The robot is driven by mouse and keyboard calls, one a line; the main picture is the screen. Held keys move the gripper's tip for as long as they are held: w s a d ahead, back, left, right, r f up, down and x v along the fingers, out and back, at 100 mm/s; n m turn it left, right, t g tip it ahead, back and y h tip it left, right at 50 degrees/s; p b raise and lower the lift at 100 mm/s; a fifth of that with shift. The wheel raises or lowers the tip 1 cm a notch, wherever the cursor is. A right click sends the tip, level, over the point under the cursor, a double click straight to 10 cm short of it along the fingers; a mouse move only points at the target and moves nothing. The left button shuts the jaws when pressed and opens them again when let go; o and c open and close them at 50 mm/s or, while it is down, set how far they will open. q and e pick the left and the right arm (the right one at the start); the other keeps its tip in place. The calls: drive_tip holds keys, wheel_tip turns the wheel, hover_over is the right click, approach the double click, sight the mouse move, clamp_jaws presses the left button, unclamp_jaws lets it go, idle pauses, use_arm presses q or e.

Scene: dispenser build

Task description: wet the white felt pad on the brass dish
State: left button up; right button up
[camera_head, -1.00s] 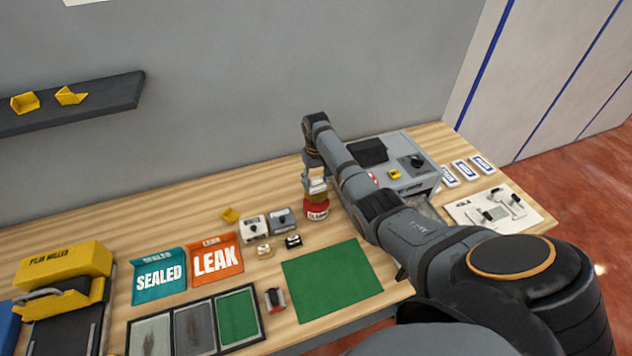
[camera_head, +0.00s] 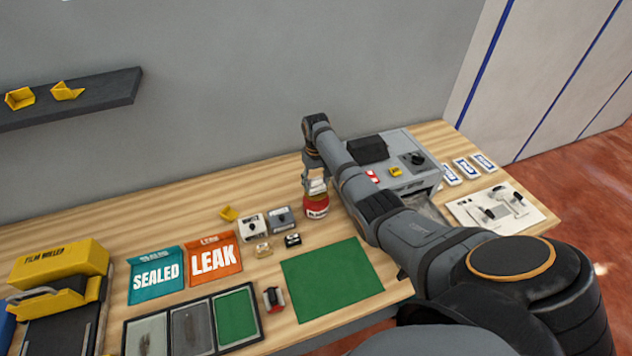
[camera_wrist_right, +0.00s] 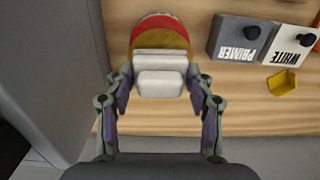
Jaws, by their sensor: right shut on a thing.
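The white felt pad (camera_wrist_right: 160,83) is between the fingers of my right gripper (camera_wrist_right: 161,98), which is shut on it. In the head view the right gripper (camera_head: 316,184) points down over the red can (camera_head: 317,207), with the pad just above the can. The brass dish (camera_wrist_right: 180,40) shows as a yellowish rim around the pad's far end, on top of the red can. The pad appears to be at the dish, but the contact face is hidden. My left gripper is not in view.
A grey machine (camera_head: 400,165) stands behind my right arm. A green mat (camera_head: 332,280) lies clear in front.

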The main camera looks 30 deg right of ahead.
sight(316, 179)
drive_tip(key=shift+f+b, duration=0.55)
drive_tip(key=shift+f, duration=0.5)
idle(0.7)
idle(0.5)
wheel_tip(316, 179, up, 7)
drive_tip(key=p, duration=0.8)
drive_tip(key=shift+r, duration=0.15)
drive_tip(key=shift+s+f, duration=0.1)
drive_tip(key=shift+f, duration=0.1)
